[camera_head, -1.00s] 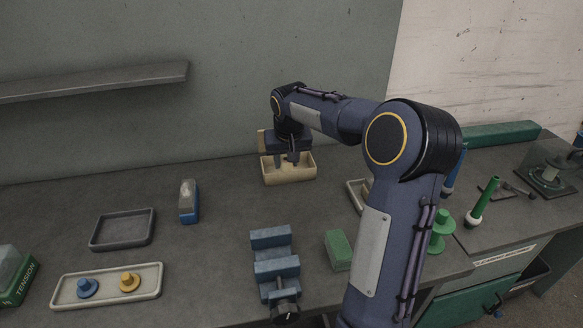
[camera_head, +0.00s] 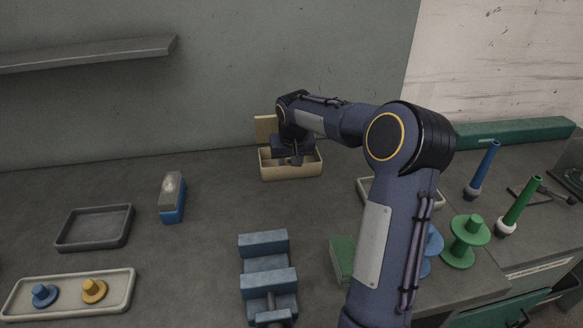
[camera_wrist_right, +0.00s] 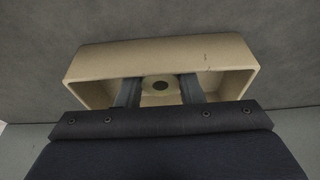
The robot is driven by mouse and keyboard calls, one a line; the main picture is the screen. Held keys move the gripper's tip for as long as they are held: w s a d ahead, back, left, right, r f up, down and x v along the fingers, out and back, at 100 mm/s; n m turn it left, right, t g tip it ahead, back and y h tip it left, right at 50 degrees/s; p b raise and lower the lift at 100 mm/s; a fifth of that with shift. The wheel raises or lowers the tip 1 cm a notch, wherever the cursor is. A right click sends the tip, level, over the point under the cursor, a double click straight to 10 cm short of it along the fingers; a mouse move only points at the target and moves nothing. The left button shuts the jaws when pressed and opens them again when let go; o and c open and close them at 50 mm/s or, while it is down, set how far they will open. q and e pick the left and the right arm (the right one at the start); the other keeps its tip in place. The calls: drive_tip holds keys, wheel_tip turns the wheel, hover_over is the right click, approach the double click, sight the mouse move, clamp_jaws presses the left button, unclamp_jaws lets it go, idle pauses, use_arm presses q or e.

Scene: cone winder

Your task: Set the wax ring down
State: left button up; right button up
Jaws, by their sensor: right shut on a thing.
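The wax ring (camera_wrist_right: 146,86) shows in the right wrist view as a pale round disc with a dark hole. It sits between the two fingers of my right gripper (camera_wrist_right: 160,92), which is shut on it. Both are at a beige open box (camera_head: 292,172), whose wall also shows in the right wrist view (camera_wrist_right: 160,56). In the head view my right gripper (camera_head: 291,160) reaches down into the box from above, and the ring is hidden there. I cannot tell whether the ring touches the box floor. My left gripper is not in view.
Left of the box are a blue-grey block (camera_head: 172,197), a dark tray (camera_head: 95,245) and a pale tray (camera_head: 112,300) with blue and yellow pieces. A blue vise-like fixture (camera_head: 266,262) stands in front. Green spools (camera_head: 465,240) stand right.

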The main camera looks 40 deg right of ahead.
drive_tip(key=shift+w+d, duration=0.1)
drive_tip(key=shift+f, duration=0.25)
drive_tip(key=o, duration=1)
drive_tip(key=shift+r, duration=0.1)
drive_tip(key=shift+r, duration=0.5)
drive_tip(key=p+v, duration=0.1)
drive_tip(key=v, duration=1)
drive_tip(key=shift+r, duration=0.2)
